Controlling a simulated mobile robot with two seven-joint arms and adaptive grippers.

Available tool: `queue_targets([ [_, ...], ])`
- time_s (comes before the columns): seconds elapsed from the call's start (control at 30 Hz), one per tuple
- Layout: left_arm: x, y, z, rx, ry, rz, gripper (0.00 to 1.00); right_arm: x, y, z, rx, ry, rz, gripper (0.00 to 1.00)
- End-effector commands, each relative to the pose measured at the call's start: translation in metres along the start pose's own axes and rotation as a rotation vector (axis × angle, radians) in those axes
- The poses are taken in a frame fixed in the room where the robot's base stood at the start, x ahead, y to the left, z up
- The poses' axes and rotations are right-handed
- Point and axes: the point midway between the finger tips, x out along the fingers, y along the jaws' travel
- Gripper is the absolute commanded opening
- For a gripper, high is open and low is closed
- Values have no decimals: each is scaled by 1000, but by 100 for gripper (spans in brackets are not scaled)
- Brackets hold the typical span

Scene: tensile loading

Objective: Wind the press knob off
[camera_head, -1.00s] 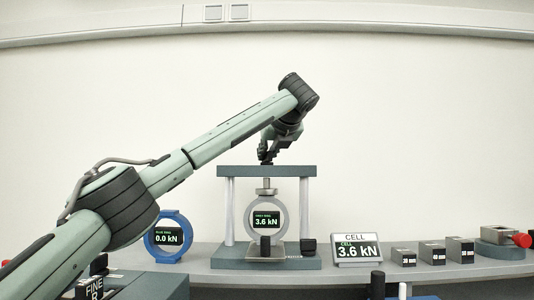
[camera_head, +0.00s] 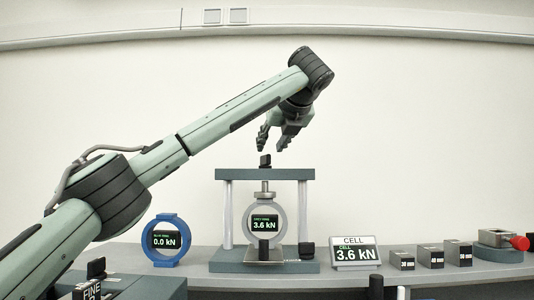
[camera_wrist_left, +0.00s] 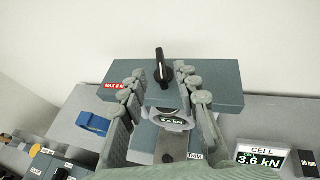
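The press (camera_head: 222,215) stands on the bench with a grey ring (camera_head: 282,225) in its frame; the ring's display reads 3.6 kN. The small black press knob (camera_head: 265,161) sits on top of the crossbeam (camera_head: 240,174). In the left wrist view the knob (camera_wrist_left: 162,68) is a black bar with a white line, near a red label. My left gripper (camera_head: 272,146) is open and empty, above the knob and apart from it; its fingers (camera_wrist_left: 160,92) spread either side in the wrist view. My right gripper is not in view.
A blue ring (camera_head: 166,262) reading 0.0 kN stands left of the press. A CELL display (camera_head: 355,254) reading 3.6 kN stands to the right, then several grey blocks (camera_head: 431,255) and a grey device with a red knob (camera_head: 520,243).

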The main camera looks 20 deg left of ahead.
Motion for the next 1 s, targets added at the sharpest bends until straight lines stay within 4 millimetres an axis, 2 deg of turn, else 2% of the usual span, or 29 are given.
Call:
queue_targets([
  [0.1,-24,0,1,-1,-3,-2,31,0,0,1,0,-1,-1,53],
  [0.3,-48,0,0,0,-2,-2,31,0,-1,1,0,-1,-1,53],
  [1.0,-52,0,0,-1,0,0,31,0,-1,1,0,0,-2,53],
])
